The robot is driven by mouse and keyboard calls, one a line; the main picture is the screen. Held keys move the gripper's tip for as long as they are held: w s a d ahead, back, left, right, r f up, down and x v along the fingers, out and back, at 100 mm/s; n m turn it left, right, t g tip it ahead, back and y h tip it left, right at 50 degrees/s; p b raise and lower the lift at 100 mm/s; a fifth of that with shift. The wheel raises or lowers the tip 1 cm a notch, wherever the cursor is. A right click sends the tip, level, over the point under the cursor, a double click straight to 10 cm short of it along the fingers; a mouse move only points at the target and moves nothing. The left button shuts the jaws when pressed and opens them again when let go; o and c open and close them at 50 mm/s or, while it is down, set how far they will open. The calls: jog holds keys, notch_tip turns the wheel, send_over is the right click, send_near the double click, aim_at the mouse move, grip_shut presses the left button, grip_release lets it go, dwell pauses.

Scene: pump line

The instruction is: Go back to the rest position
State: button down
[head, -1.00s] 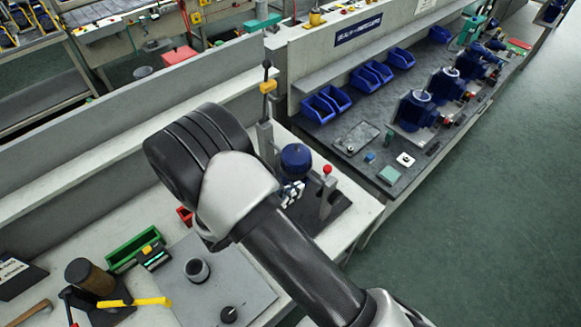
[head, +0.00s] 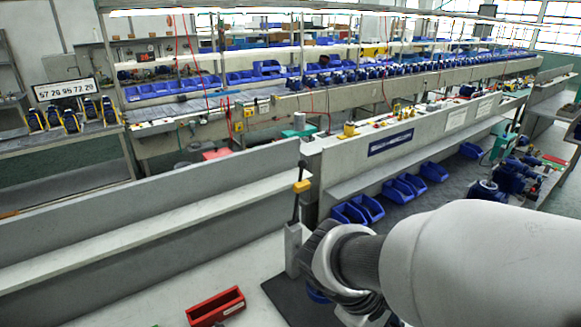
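My arm reaches in from the lower right of the head view, with a large pale link and a dark ribbed joint at its end. The joint hangs over the near bench (head: 258,262), beside an upright lever post with a yellow collar (head: 301,187). My gripper does not show; the arm links and the bottom edge of the picture hide what lies below the joint. A small part of something blue (head: 318,295) shows under the joint, mostly covered.
A red bin (head: 215,307) stands on the near bench. A grey partition (head: 150,205) runs behind it. Blue bins (head: 405,187) and blue pumps (head: 512,178) stand on the bench to the right.

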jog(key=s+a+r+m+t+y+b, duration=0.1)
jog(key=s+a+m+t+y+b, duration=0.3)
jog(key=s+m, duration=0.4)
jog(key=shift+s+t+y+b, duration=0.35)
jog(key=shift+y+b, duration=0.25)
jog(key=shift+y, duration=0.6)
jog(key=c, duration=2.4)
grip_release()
